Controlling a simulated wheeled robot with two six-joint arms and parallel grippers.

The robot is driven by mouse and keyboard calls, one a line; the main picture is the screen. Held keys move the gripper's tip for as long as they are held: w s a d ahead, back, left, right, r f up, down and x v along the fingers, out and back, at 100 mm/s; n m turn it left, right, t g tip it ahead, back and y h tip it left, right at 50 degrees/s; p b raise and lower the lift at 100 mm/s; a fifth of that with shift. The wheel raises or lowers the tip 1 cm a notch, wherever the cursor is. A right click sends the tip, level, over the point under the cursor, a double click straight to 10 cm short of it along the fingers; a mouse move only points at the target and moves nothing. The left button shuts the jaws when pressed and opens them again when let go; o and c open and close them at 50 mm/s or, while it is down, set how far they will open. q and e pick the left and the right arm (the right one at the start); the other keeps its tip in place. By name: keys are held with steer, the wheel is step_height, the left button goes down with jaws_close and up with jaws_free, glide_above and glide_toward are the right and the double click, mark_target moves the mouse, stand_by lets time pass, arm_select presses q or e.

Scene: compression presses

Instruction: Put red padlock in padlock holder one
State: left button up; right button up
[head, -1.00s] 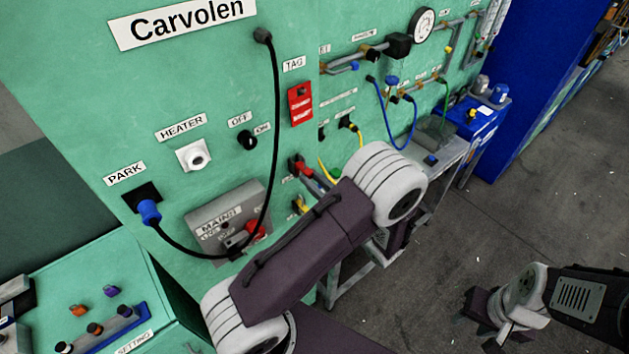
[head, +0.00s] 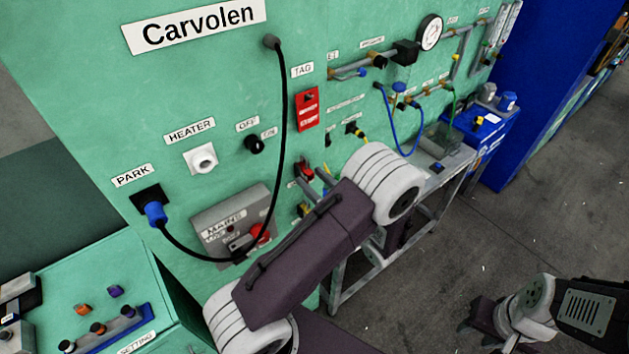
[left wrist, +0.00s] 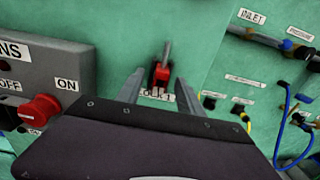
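The red padlock (left wrist: 161,76) is against the green panel, at a label reading "LOCK 1" (left wrist: 158,95) that my gripper partly covers. A grey upright metal part rises above its red body. In the left wrist view my left gripper (left wrist: 159,78) has its two fingers apart, one on each side of the padlock, with a visible gap on both sides. In the head view the red padlock (head: 304,171) shows just beyond my left gripper (head: 316,183), largely hidden by my arm. My right gripper (head: 480,322) is low at the right, away from the panel, its fingers unclear.
A grey mains box (head: 205,222) with a red knob (left wrist: 40,111) is left of the padlock. A black cable (head: 283,120) hangs across the panel. A red tag (head: 307,108) hangs above. Hoses and a metal bench (head: 425,195) are to the right. Floor at right is clear.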

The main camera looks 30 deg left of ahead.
arm_select(q)
steer(key=b+v, duration=0.4)
steer(key=v, duration=0.5)
steer(key=shift+a, duration=0.1)
stand_by(0.5)
